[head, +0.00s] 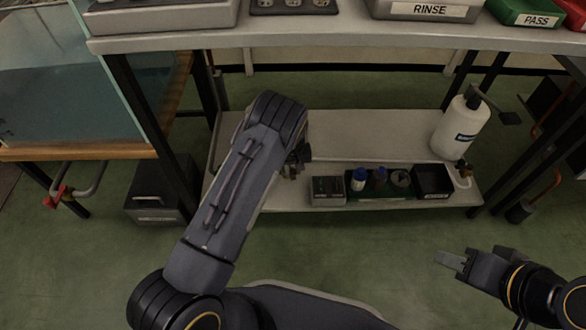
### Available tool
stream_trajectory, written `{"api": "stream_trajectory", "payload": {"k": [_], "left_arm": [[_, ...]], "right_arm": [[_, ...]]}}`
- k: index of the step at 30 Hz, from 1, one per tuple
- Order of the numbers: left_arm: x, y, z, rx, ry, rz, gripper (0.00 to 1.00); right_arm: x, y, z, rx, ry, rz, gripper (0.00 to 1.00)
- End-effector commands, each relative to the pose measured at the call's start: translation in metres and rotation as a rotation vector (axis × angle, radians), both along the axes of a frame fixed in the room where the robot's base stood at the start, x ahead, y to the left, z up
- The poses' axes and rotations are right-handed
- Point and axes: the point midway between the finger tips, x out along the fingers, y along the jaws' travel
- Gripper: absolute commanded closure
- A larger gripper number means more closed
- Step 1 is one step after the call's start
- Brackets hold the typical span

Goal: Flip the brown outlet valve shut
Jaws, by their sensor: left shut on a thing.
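My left gripper (296,164) is low in front of the lower shelf, left of the small grey box. It is shut on a small brown thing (289,173), mostly hidden by the fingers and my forearm. I cannot tell if this is the outlet valve. Another small brown fitting (463,166) shows at the shelf's right end, by a white tube below the white pump bottle (460,128). My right gripper (450,259) is over the floor at the lower right, away from the shelf. Its finger gap cannot be made out.
The lower shelf (360,130) holds a grey box (327,190), a rack of small bottles (378,183) and a black bin (432,180). The upper shelf's front edge (330,42) overhangs it. A red-handled valve (57,196) is at the left. The green floor in front is clear.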

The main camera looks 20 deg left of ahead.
Motion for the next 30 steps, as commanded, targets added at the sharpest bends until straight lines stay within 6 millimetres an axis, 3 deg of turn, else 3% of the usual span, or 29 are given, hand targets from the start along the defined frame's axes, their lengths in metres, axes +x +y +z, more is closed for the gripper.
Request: {"api": "stream_trajectory", "payload": {"k": [12, 21, 22, 26, 30], "left_arm": [[-0.009, 0.018, 0.000, -0.002, 0.002, -0.377, 0.98], [-0.009, 0.019, 0.000, 0.001, 0.001, -0.396, 0.98], [-0.009, 0.019, 0.000, 0.002, 0.002, -0.396, 0.72], [-0.009, 0.019, 0.000, 0.001, 0.001, -0.395, 0.55], [-0.009, 0.019, 0.000, 0.001, 0.001, -0.394, 0.54]], "right_arm": [[0.000, 0.000, 0.000, 0.000, 0.000, 0.000, 0.64], [0.000, 0.000, 0.000, 0.000, 0.000, 0.000, 0.64], [0.000, 0.000, 0.000, 0.000, 0.000, 0.000, 0.64], [0.000, 0.000, 0.000, 0.000, 0.000, 0.000, 0.64], [0.000, 0.000, 0.000, 0.000, 0.000, 0.000, 0.64]]}}
